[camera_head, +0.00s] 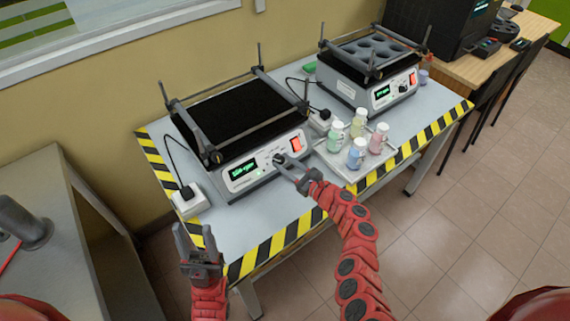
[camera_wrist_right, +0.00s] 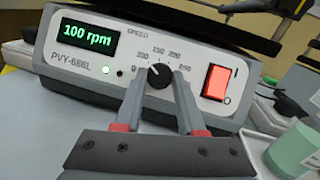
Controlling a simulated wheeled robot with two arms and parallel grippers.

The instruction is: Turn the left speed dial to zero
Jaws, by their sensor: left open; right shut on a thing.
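The left shaker's front panel (camera_head: 262,168) faces me, with a green display (camera_wrist_right: 90,40) reading 100 rpm. Its black speed dial (camera_wrist_right: 160,75) is ringed by printed numbers, with a pale pointer mark that seems to point to the upper left. My right gripper (camera_head: 284,166) is at the panel, shut on the dial, one finger on each side in the right wrist view. A lit red switch (camera_wrist_right: 217,82) is right of the dial. My left gripper (camera_head: 196,238) is open and empty, in front of the table's left front edge.
A second shaker (camera_head: 370,70) stands at the back right. A tray (camera_head: 338,162) with several capped bottles lies close right of my right gripper. A power strip (camera_head: 191,202) is at the left. Striped tape (camera_head: 290,235) edges the table.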

